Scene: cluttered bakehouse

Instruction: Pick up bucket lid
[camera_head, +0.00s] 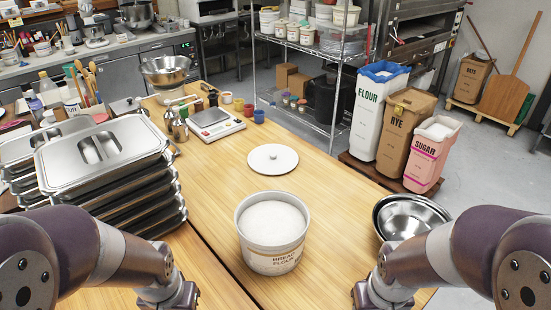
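The bucket lid (273,158) is a round white disc with a small knob in its middle. It lies flat on the wooden table behind the bucket, apart from it. The white bucket (271,258), marked "BREAD FLOUR", stands upright and uncovered, full of white flour. My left gripper (181,297) is at the bottom edge, left of the bucket. My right gripper (377,297) is at the bottom edge, right of the bucket. Both are far nearer than the lid and do not touch it. Their fingers are hidden or cut off by the frame.
Stacked metal trays (105,160) stand on the left. A steel bowl (408,216) sits at the right table edge. A scale (215,123) and small coloured cups are behind the lid. The tabletop around the lid is clear.

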